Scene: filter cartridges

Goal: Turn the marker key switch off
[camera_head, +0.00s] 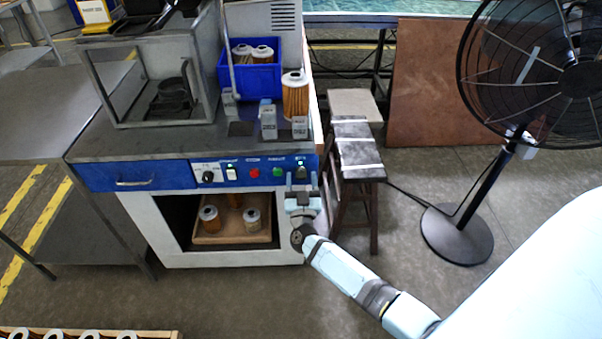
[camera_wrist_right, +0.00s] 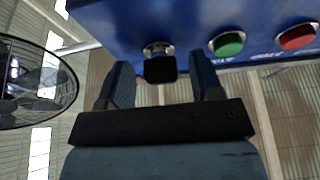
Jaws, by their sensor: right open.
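The marker key switch (camera_head: 301,172) sits at the right end of the blue control panel (camera_head: 150,170). In the right wrist view the key switch (camera_wrist_right: 160,66) is a black knob in a silver collar. My right gripper (camera_head: 302,188) is just in front of and below it in the head view. In the right wrist view my right gripper (camera_wrist_right: 163,78) is open, with one finger on each side of the knob and visible gaps between them. It does not appear to grip the knob. My left gripper is not in view.
A green button (camera_head: 278,172), red button (camera_head: 254,172), white switch (camera_head: 231,173) and black dial (camera_head: 208,176) share the panel. Cartridges stand on a tray (camera_head: 232,237) below. A stool (camera_head: 357,160) and a fan (camera_head: 458,232) stand right.

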